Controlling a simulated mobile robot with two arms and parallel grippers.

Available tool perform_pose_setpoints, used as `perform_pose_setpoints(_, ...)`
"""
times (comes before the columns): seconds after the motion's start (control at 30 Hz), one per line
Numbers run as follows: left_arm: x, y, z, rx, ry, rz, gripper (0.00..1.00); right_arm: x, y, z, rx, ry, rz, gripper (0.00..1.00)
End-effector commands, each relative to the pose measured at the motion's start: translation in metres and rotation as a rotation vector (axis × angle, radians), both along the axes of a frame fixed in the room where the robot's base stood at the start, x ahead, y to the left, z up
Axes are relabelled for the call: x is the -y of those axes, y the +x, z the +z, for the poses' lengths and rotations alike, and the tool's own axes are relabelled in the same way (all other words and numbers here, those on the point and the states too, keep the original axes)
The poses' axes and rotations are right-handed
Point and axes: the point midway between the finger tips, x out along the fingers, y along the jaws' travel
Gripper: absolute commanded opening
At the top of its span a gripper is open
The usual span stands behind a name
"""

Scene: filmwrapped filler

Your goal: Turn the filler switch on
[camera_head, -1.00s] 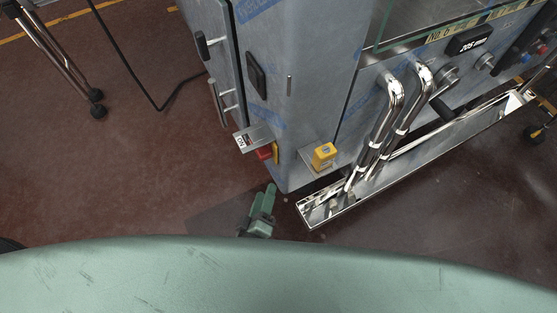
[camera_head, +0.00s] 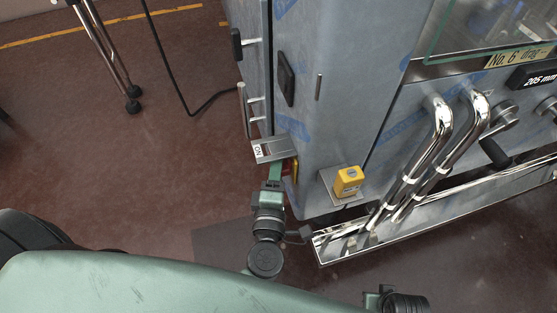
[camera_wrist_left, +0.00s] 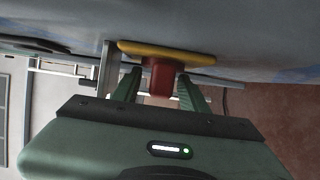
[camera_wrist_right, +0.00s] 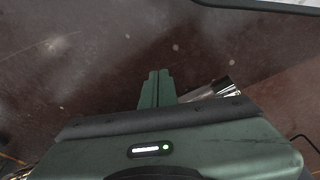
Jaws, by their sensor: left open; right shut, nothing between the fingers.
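The filler is a large grey-blue machine (camera_head: 340,100). Its red switch knob (camera_wrist_left: 160,75) sits on a yellow plate (camera_wrist_left: 165,50), and both stick out from the machine's wall. In the head view the red and yellow switch (camera_head: 292,168) is partly hidden below a metal bracket with an "ON" label (camera_head: 262,151). My left gripper (camera_wrist_left: 160,92) is open, with one finger on each side of the red knob; contact cannot be told. In the head view the left gripper (camera_head: 275,172) is at the bracket. My right gripper (camera_wrist_right: 156,88) is shut and empty, low over the floor.
Chrome pipes (camera_head: 425,145) rise from a long metal trough (camera_head: 345,247). The floor between is clear.

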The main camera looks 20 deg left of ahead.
Motion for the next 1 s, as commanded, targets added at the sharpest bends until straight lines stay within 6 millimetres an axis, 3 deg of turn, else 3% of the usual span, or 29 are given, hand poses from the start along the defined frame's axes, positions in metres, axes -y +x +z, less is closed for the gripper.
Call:
perform_pose_setpoints(0.33, -0.001, 0.006, 0.0, 0.0, 0.0, -0.001, 0.44, -0.001, 0.0, -0.001, 0.0, 0.001, 0.0, 0.0)
perform_pose_setpoints(0.37, -0.001, 0.006, 0.0, 0.0, 0.0, -0.001, 0.38, -0.001, 0.0, -0.001, 0.0, 0.001, 0.0, 0.0)
perform_pose_setpoints(0.5, -0.001, 0.006, 0.0, 0.0, 0.0, -0.001, 0.0, -0.001, 0.0, -0.001, 0.0, 0.001, 0.001, 0.0)
perform_pose_setpoints(0.8, -0.001, 0.006, -0.001, 0.006, 0.005, -0.001, 0.0, 0.0, -0.002, -0.003, -0.009, -0.001, 0.0, 0.0)
perform_pose_setpoints(1.0, -0.001, 0.006, -0.003, 0.034, 0.024, -0.002, 0.0, 0.0, 0.007, 0.033, 0.025, 0.003, -0.004, 0.0)
